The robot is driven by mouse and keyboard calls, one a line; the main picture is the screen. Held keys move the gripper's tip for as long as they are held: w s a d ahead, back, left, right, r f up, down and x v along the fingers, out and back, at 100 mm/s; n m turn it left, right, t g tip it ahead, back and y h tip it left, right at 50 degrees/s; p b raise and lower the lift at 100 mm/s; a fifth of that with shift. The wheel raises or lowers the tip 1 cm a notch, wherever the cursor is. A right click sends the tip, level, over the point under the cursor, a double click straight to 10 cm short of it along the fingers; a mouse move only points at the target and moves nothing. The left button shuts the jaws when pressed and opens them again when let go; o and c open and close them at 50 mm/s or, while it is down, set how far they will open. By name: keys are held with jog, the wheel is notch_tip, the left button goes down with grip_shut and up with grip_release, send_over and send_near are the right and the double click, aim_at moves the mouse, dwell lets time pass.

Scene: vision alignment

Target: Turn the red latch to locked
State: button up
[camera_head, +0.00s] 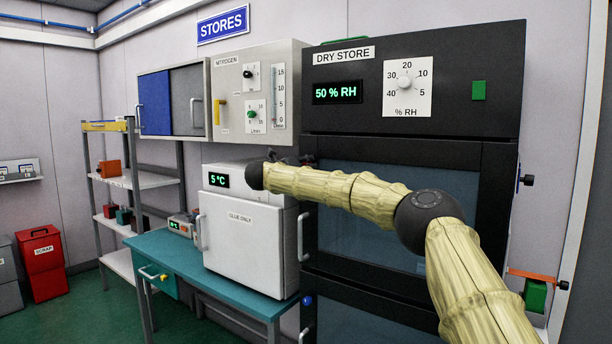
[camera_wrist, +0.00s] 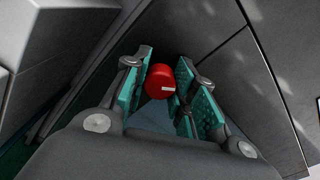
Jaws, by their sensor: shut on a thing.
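The red latch (camera_wrist: 157,82) shows in the wrist view as a round red knob with a small white mark on its face. My gripper (camera_wrist: 164,72) is around it, with green-padded fingers on its left and right, shut on the knob. In the camera_head view my arm reaches to the left edge of the black dry store cabinet (camera_head: 420,130). There the latch cannot be seen, and the gripper is mostly hidden behind the arm. I cannot tell from these frames which position the latch is in.
The white "GLUE ONLY" cabinet (camera_head: 240,245) stands on a teal bench (camera_head: 190,258) left of the dry store. The nitrogen panel (camera_head: 257,100) is above it. A blue knob (camera_head: 307,300) sits low on the dry store's left edge. A red scrap bin (camera_head: 40,265) stands far left.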

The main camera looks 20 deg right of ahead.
jog(key=n+b, duration=0.1)
jog(key=n, duration=0.4)
jog(key=shift+r+n, duration=0.1)
jog(key=shift+n, duration=0.2)
jog(key=shift+n+p, duration=0.3)
jog(key=shift+n, duration=1.8)
jog(key=o, duration=1)
jog(key=shift+a, duration=0.15)
jog(key=shift+o, duration=0.2)
jog(key=v, duration=1.2)
